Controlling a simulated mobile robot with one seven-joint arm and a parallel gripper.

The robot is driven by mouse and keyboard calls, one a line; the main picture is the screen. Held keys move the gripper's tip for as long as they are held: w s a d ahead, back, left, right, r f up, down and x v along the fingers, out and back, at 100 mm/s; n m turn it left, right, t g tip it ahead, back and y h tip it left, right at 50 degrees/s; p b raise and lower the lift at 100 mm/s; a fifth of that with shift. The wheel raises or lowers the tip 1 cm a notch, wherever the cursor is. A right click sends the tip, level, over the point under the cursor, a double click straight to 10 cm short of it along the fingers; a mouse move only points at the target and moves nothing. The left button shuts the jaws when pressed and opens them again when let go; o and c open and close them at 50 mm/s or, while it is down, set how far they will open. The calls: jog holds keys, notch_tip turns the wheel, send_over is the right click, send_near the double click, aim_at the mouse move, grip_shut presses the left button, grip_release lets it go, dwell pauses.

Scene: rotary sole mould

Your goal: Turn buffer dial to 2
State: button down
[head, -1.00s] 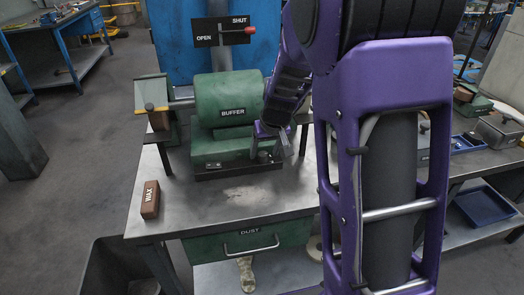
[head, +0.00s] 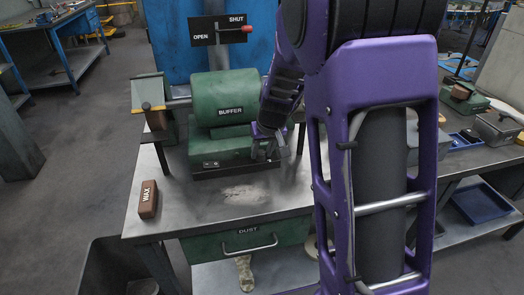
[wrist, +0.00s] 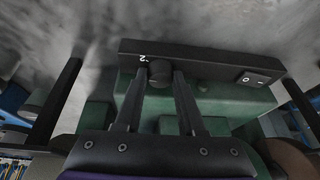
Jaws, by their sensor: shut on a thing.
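The green buffer (head: 223,100) stands on the bench, with a low green base block (head: 212,152) in front of it. The buffer dial is a dark round knob (wrist: 160,72) on the black front panel (wrist: 205,62) in the wrist view. A white "2" mark shows on the panel beside the knob. My gripper (wrist: 163,76) is shut on the dial, one finger on each side of it. In the head view my gripper (head: 268,150) is at the right end of the base block and hides the dial. The dial's pointer cannot be made out.
A rocker switch (wrist: 250,78) marked O and I sits on the same panel. A brown wax block (head: 148,199) lies at the bench's left front. The bench top (head: 225,205) before the buffer is clear. A red-handled OPEN/SHUT lever (head: 246,29) is behind.

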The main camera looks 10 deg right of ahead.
jog(key=shift+s+a+r+m+p, duration=0.1)
jog(key=shift+r+m+p, duration=0.25)
jog(key=shift+p, duration=0.55)
jog(key=m+h+p, duration=0.1)
jog(key=p, duration=0.1)
jog(key=shift+m+p, duration=0.35)
jog(key=shift+a+f+m+p, duration=0.1)
jog(key=shift+m+p, duration=0.5)
jog(key=shift+p, duration=0.4)
jog(key=shift+f+m+h+p, duration=0.25)
jog(key=shift+m+h+p, duration=0.1)
jog(key=shift+m+h, duration=0.05)
jog(key=c, duration=0.5)
grip_release()
jog(key=shift+b, duration=0.3)
